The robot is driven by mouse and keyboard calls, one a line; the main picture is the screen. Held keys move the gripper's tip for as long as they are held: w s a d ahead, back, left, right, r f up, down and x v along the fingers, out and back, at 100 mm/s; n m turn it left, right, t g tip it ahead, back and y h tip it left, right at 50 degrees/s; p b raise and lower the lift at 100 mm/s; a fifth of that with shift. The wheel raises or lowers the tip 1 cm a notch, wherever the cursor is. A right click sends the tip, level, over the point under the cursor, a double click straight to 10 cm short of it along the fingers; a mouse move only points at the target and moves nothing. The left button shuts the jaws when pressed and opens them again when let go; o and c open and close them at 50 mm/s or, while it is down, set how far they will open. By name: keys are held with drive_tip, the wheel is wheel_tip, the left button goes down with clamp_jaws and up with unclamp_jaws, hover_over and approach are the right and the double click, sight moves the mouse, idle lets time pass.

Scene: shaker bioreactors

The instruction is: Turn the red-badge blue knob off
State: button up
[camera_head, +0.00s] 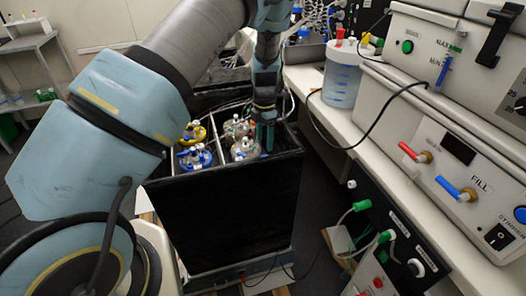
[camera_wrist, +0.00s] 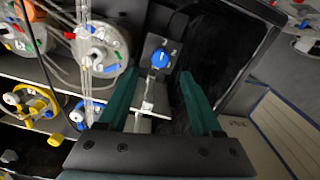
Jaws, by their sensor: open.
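In the wrist view a blue knob (camera_wrist: 160,58) with a white pointer mark sits on a dark grey plate beside a round vessel lid. It lies just beyond and between the fingertips of my gripper (camera_wrist: 158,78). The green fingers are spread apart, with nothing seen between their tips. I cannot make out a red badge by this knob. In the head view my gripper (camera_head: 266,132) points down into the right part of the black box (camera_head: 225,222), beside the vessels. The knob cannot be made out there.
Glass vessels with a yellow lid ring (camera_head: 192,133), a blue lid ring (camera_head: 195,158) and a clear lid (camera_head: 244,149) stand close left of my gripper. Tubes rise around them. The black box wall is near on the right. A bench with white instruments (camera_head: 440,160) stands further right.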

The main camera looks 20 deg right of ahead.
wheel_tip(320, 180, down, 7)
drive_tip(key=shift+r+p, duration=0.15)
drive_tip(key=shift+p, duration=0.75)
clamp_jaws()
